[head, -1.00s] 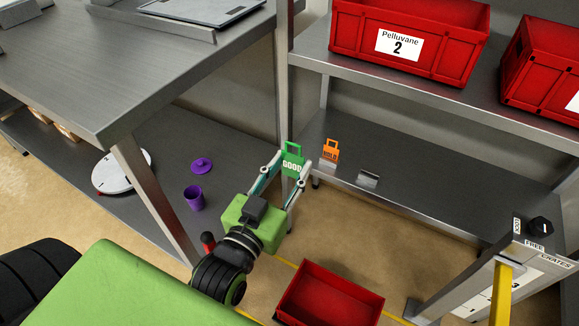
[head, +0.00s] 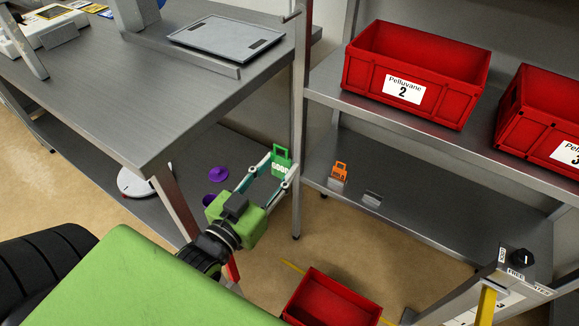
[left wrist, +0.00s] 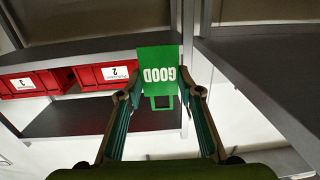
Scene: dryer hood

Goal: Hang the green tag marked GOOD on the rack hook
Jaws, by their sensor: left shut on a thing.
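The green tag (head: 282,154) marked GOOD has a square loop handle on top. My left gripper (head: 279,171) is shut on it and holds it upright, in the air left of the rack's front post. In the left wrist view the green tag (left wrist: 158,62) appears upside down between the fingers of my left gripper (left wrist: 160,93). A small hook-like peg (head: 291,16) sticks out left from the rack post near the top edge of the head view, well above the tag. My right gripper is not in view.
An orange tag (head: 340,170) stands in a holder on the lower rack shelf, beside an empty metal holder (head: 372,199). Red crates (head: 415,75) sit on the upper shelf. A steel bench (head: 130,100) stands left. A red crate (head: 333,298) is on the floor.

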